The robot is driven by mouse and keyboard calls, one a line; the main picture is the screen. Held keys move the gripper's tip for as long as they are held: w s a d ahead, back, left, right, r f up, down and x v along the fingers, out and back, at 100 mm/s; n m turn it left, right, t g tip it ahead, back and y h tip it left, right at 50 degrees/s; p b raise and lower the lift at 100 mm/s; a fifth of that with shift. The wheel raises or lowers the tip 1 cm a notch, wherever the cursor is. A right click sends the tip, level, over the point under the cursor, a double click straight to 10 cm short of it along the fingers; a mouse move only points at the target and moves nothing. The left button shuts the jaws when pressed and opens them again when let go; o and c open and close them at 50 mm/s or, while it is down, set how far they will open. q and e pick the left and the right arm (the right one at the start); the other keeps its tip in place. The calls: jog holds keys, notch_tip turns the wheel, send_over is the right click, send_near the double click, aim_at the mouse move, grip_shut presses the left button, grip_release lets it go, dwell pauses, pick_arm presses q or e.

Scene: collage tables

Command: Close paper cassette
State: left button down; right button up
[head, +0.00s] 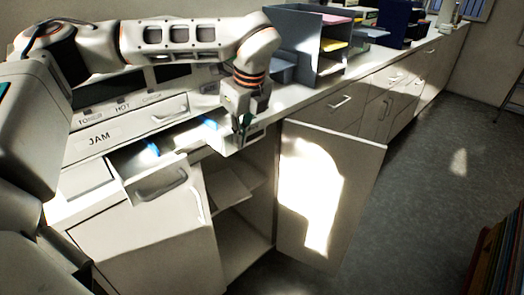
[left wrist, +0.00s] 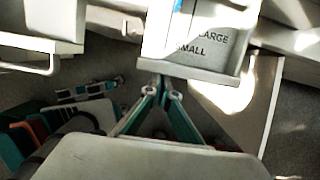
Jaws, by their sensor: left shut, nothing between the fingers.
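The paper cassette (head: 226,141) is a light grey tray that sticks out over the open cabinet in the head view. In the left wrist view the cassette (left wrist: 207,63) shows the words LARGE and SMALL inside, with a blue strip near the top. My left gripper (head: 243,141) points down at the cassette's front end. In the left wrist view its teal fingers (left wrist: 160,89) are shut and empty, with the tips at the cassette's front edge; I cannot tell whether they touch. My right gripper is in neither view.
An open drawer (head: 160,186) with a handle lies left of the cassette. Below, a left cabinet door (head: 150,255) and a right door (head: 352,165) stand open. A grey organiser (head: 297,38) is on the counter.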

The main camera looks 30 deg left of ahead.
aim_at(230, 132)
pick_arm(q)
jog(key=shift+w+a, duration=0.25)
jog(key=shift+a, duration=0.4)
jog(key=shift+w+a, duration=0.2)
jog(key=shift+a, duration=0.45)
jog(key=shift+w+a, duration=0.25)
jog(key=shift+a, duration=0.4)
